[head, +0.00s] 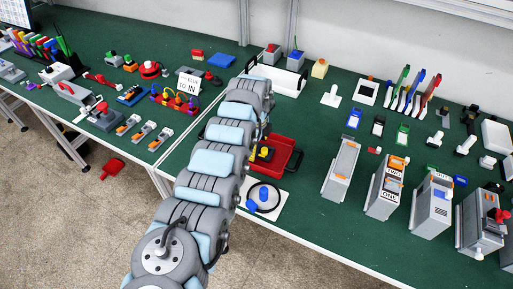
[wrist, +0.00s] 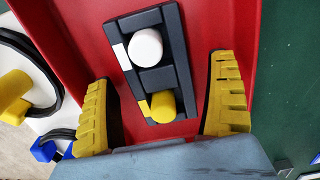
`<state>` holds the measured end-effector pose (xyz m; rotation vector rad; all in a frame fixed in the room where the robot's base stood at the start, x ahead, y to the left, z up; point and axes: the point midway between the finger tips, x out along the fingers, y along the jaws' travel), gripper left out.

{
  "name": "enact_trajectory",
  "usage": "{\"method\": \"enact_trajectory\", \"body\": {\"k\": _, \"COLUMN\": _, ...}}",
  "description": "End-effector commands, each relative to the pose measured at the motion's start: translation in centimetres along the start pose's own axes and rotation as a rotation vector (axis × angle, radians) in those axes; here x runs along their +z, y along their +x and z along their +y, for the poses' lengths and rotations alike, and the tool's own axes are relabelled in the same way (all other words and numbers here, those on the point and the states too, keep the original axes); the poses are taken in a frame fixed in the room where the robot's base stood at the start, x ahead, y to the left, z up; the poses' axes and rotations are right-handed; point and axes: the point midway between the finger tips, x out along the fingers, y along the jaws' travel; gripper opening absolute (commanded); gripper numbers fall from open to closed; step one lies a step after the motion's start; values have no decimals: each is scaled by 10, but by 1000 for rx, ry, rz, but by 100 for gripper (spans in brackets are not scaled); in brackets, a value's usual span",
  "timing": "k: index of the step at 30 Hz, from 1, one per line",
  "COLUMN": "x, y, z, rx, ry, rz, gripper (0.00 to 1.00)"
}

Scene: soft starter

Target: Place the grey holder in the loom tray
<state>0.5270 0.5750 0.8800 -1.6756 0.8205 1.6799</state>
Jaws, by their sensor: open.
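The dark grey holder (wrist: 153,62) carries a white cylinder (wrist: 145,47) and a yellow cylinder (wrist: 164,106). It lies slightly tilted in the picture, on the floor of a red tray (wrist: 80,40). In the head view the red tray (head: 291,158) is partly hidden behind my arm, with a yellow part showing in it. My gripper (wrist: 166,105) is open, with one yellow ribbed finger on each side of the holder's near end. Gaps show between both fingers and the holder. No label tells which tray is the loom tray.
A white board (head: 277,209) with a blue spool (head: 263,193) and a black ring sits in front of the red tray. Several grey modules, such as one at the right (head: 341,168), stand upright to the right.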

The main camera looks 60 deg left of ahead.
Motion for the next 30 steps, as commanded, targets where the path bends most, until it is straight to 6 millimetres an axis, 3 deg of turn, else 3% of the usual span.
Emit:
{"method": "enact_trajectory", "body": {"k": 18, "x": 1, "y": -104, "z": 0, "rx": -1, "ry": -1, "rz": -1, "gripper": 89}}
{"method": "enact_trajectory", "body": {"k": 30, "x": 0, "y": -117, "z": 0, "rx": 0, "ry": 0, "rz": 0, "gripper": 89}}
